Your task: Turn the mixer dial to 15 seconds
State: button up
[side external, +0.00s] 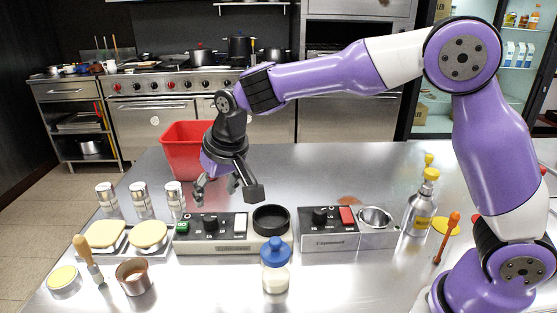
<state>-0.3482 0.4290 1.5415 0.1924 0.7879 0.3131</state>
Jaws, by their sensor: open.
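Two grey countertop units with black control panels stand side by side; I cannot tell from their labels which is the mixer. The left unit (225,246) has a green button (183,226), a black dial (210,223), a white rocker switch (240,225) and a black round cup (271,219). The right unit (335,241) has a black dial (320,216), a red switch (347,216) and a metal bowl (375,219). The dial markings are too small to read. My gripper (228,193) is open and empty, pointing down above the left unit, apart from its dial.
A red bin (182,146) stands behind my gripper. Several shakers (140,200) stand at left. A yellow-capped bottle (420,208) stands right.

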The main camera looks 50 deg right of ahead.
jog(key=s+d+r+n+t, duration=0.1)
jog(key=s+d+r+n, duration=0.2)
jog(key=s, duration=0.5)
jog(key=s+d+r+n, duration=0.3)
jog(key=s+d+r, duration=0.3)
jog(key=s, duration=0.3)
jog(key=shift+s+d+r+t, duration=0.2)
jog(key=shift+d+r+t, duration=0.15)
jog(key=shift+d, duration=0.3)
jog(key=n+g+y, duration=0.4)
jog(key=n, duration=0.1)
send_over(210, 217)
jog(key=s+d, duration=0.3)
jog(key=d, duration=0.1)
notch_tip(210, 217, down, 7)
jog(key=shift+n, duration=0.3)
jog(key=x, duration=1.1)
jog(key=shift+w+d, duration=0.1)
jog(key=shift+w, duration=0.25)
